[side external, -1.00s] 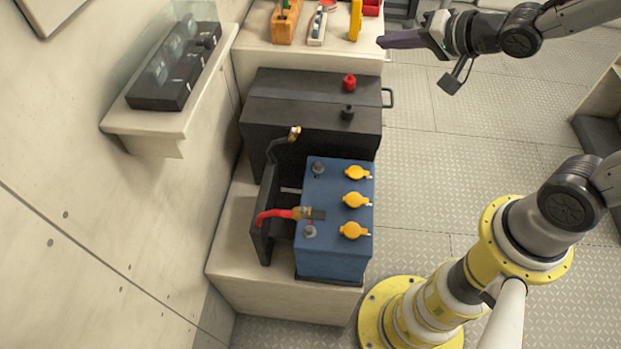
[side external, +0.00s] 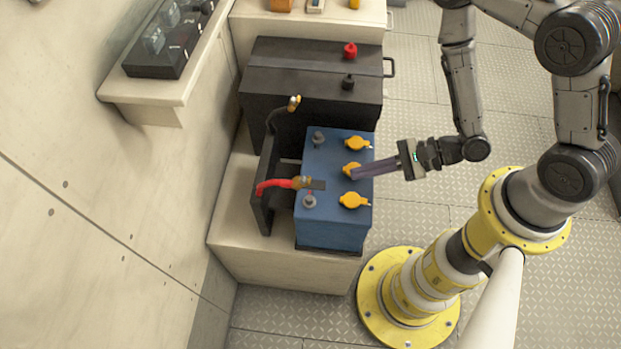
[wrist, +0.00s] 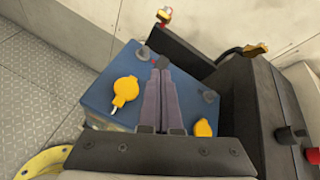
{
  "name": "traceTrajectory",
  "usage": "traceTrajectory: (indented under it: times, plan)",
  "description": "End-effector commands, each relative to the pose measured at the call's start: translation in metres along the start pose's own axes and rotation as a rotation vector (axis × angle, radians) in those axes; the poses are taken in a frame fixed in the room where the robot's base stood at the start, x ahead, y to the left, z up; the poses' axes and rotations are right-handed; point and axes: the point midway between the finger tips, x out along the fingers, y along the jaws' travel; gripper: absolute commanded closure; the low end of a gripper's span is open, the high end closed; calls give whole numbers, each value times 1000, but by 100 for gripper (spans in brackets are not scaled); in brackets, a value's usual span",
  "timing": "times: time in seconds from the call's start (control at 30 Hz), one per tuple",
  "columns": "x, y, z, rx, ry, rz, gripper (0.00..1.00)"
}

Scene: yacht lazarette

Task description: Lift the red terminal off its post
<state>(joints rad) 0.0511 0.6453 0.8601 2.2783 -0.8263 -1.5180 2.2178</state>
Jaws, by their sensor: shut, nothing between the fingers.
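The red terminal (side external: 302,183) is a brass clamp on a red cable, with a dark lug. In the wrist view the red terminal (wrist: 164,15) shows at the end of a black bracket, with a visible gap from the near grey post (wrist: 143,53). In the side view that post (side external: 309,202) shows just below the clamp on the blue battery (side external: 335,225). My gripper (side external: 355,174) is shut and empty, its long purple fingers pointing left over the battery's middle yellow cap. In the wrist view the fingers (wrist: 160,68) lie together and hide part of the battery top.
The black bracket (side external: 266,200) stands left of the battery and carries a second dark cable end (side external: 293,104) with a brass clamp. A black box (side external: 310,80) with red and black knobs stands behind. A wall shelf (side external: 150,92) is at left. Open floor lies at right.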

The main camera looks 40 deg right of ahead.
Motion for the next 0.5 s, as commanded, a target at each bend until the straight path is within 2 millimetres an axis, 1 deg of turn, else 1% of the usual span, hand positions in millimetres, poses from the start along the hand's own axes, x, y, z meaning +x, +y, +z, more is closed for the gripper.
traceTrajectory:
  times: [0.17, 0.27, 0.5]
  plan:
    - [15, 1, 0, -5, -1, 6, 100]
    - [28, 1, 1, -8, -3, 4, 100]
    - [71, 1, 1, -8, -2, 4, 100]
